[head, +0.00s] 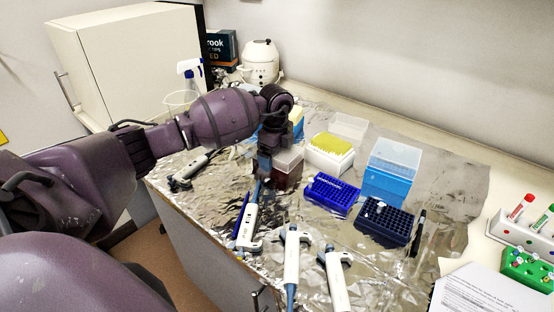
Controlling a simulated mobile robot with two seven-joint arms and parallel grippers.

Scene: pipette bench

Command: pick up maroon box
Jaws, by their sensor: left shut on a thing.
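The maroon box (289,178) stands on the foil-covered bench near the middle, with a pale, clear-looking lid on top. My left gripper (265,168) reaches down to its left side and is shut on it. The gripper hides the box's left part. I cannot tell whether the box is lifted off the foil. My right gripper is not in view.
A box with yellow tips (331,146), a blue rack (331,195), a dark blue rack (385,222) and a light blue box (391,172) stand to the right. Several pipettes, one white and blue (291,262), lie in front. Tube racks (527,233) stand far right.

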